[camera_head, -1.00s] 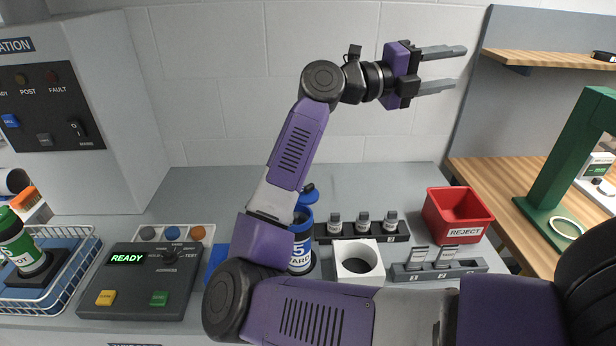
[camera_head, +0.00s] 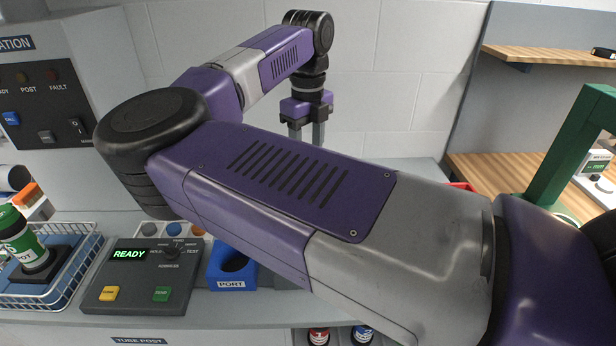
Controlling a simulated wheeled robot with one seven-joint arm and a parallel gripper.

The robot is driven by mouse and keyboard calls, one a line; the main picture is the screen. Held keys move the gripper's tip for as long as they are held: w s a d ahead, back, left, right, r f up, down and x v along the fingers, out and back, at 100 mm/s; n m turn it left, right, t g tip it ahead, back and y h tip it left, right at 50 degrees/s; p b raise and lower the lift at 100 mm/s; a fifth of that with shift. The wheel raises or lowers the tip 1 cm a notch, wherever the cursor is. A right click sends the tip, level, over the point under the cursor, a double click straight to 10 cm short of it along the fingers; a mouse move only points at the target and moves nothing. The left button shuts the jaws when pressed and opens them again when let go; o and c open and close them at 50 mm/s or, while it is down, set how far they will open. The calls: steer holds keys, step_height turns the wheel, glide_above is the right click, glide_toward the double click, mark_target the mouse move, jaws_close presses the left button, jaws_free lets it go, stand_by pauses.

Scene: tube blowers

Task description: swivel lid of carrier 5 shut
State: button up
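Carrier 5 is hidden now behind my arm, so I cannot see its lid. My gripper (camera_head: 307,133) hangs from the arm beyond the big forearm link and points down. Its two grey fingers are apart with nothing seen between them. Their tips are cut off from view by my own arm, so I cannot tell how near they are to the carrier.
A wire basket (camera_head: 88,262) holds a green-topped carrier (camera_head: 22,245) at left. Two carriers, one red (camera_head: 318,337) and one blue (camera_head: 361,336), show below. A green frame (camera_head: 566,150) stands at right.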

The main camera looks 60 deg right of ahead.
steer(key=shift+f+p, duration=1.1)
steer(key=shift+f, duration=2.8)
steer(key=shift+s, duration=0.1)
jaws_close()
